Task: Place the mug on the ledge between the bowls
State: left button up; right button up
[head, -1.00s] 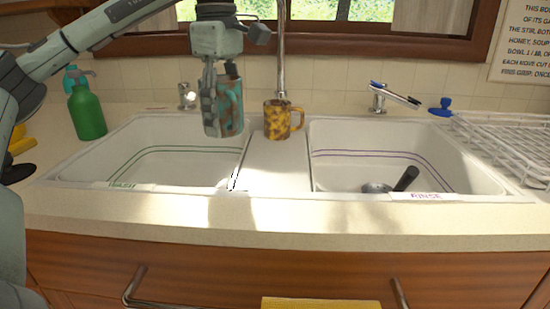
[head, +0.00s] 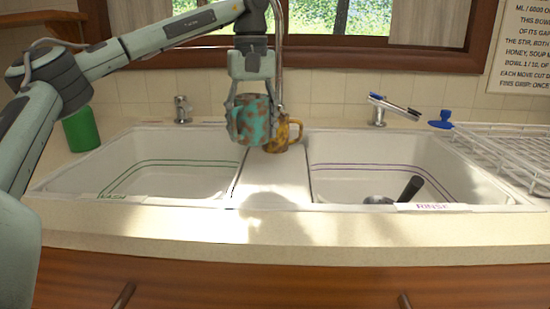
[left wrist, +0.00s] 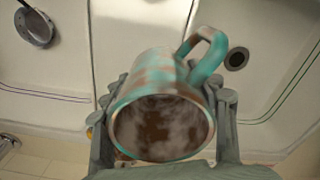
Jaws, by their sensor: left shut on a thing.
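My left gripper (head: 251,100) is shut on a teal and brown mug (head: 250,124) and holds it upright in the air, near the ledge (head: 278,185) between the two sink bowls. In the left wrist view the mug (left wrist: 160,115) sits between the fingers, its handle pointing to the upper right, with the pale ledge (left wrist: 140,30) beyond it. A yellow and brown mug (head: 283,134) stands at the back of the ledge, partly hidden by the held mug. The left bowl (head: 165,178) and right bowl (head: 345,175) flank the ledge. My right gripper is not in view.
A dark-handled utensil (head: 410,190) lies in the right bowl. The faucet pipe (head: 279,70) rises behind the mugs. A green bottle (head: 81,130) stands at the left, partly behind my arm. A wire rack (head: 505,150) is at the right. The front of the ledge is clear.

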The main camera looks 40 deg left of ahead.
pick_arm(q)
send_over(275, 168)
notch_tip(275, 168, down, 3)
jog(key=shift+s, duration=0.15)
notch_tip(275, 168, down, 4)
jog(key=shift+r, duration=0.1)
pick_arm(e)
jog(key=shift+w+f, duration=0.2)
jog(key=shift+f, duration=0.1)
pick_arm(q)
jog(key=shift+f, duration=0.2)
jog(key=shift+f, duration=0.1)
jog(key=o, duration=1.4)
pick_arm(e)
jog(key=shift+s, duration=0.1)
